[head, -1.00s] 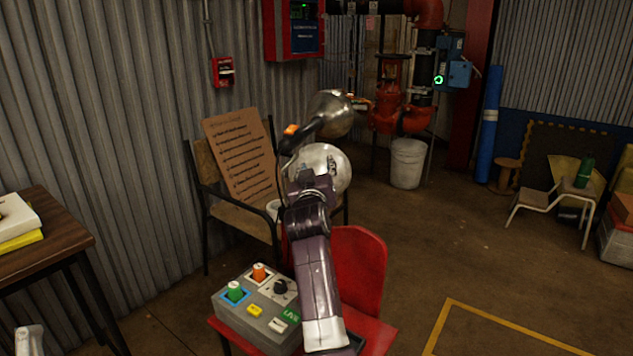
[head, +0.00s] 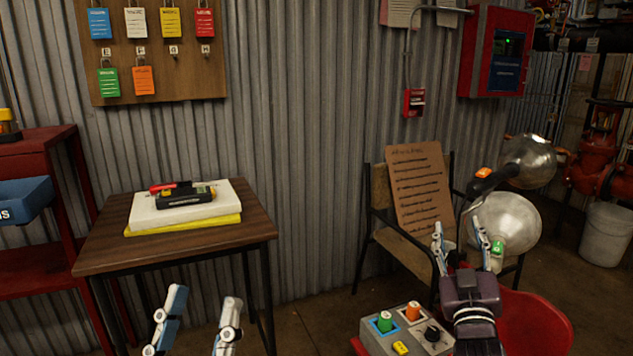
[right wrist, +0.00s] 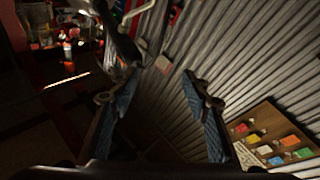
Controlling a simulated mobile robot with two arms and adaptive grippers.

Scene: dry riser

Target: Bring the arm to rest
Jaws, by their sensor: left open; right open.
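My right arm rises at the lower right of the head view. Its gripper (head: 460,245) is open, fingers apart and pointing up, with nothing between them that I can make out. The same gripper shows in the right wrist view (right wrist: 152,92), its two blue-padded fingers spread and empty. My left gripper (head: 200,300) is at the bottom edge of the head view, left of centre, open and empty, in front of the wooden table (head: 165,258). The rest of the left arm is out of view.
A chair with a cardboard sign (head: 422,190) stands by the corrugated wall. A padlock board (head: 160,85) hangs left.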

